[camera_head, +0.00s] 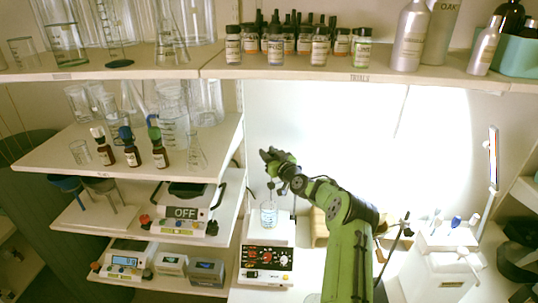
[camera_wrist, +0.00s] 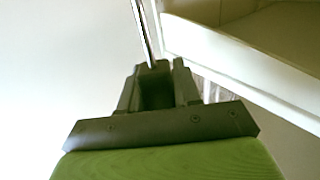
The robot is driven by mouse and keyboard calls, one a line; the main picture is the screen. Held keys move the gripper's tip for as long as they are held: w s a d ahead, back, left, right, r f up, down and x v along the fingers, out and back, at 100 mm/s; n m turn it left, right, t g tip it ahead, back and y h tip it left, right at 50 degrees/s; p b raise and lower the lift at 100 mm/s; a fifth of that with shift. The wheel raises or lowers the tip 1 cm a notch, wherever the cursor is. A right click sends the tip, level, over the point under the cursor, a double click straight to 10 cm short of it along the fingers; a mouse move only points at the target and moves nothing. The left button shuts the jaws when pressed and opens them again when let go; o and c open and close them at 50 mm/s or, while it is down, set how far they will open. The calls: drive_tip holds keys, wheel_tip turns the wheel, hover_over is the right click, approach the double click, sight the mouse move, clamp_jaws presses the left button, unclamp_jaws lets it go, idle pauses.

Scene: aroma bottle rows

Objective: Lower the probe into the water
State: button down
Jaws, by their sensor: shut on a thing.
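The probe (camera_wrist: 144,30) is a thin metal rod. In the wrist view it runs up from between the fingers of my gripper (camera_wrist: 153,70), which is shut on it. In the head view my green arm reaches in from the lower right, and its dark end is above the glass beaker (camera_head: 269,214). The beaker holds pale bluish water and stands on a white hotplate stirrer (camera_head: 266,258) with red knobs. The probe is too small to make out in the head view, so I cannot tell its exact height over the water.
Shelves at left hold glassware, dropper bottles (camera_head: 159,152) and balances (camera_head: 183,222). An upper shelf (camera_head: 330,72) with bottles spans above the arm. A metal stand (camera_head: 399,237) is right of my arm. A white device (camera_head: 447,268) stands at the lower right.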

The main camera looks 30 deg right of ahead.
wheel_tip(320, 180, down, 10)
drive_tip(key=b, duration=1)
drive_tip(key=shift+r, duration=0.15)
drive_tip(key=shift+s, duration=0.1)
drive_tip(key=c, duration=0.9)
unclamp_jaws()
drive_tip(key=shift+r, duration=0.1)
drive_tip(key=s+b, duration=0.1)
drive_tip(key=s, duration=0.4)
drive_tip(key=s+b, duration=0.1)
drive_tip(key=s, duration=0.4)
drive_tip(key=s+a+b, duration=0.1)
drive_tip(key=s, duration=0.4)
drive_tip(key=shift+s, duration=0.35)
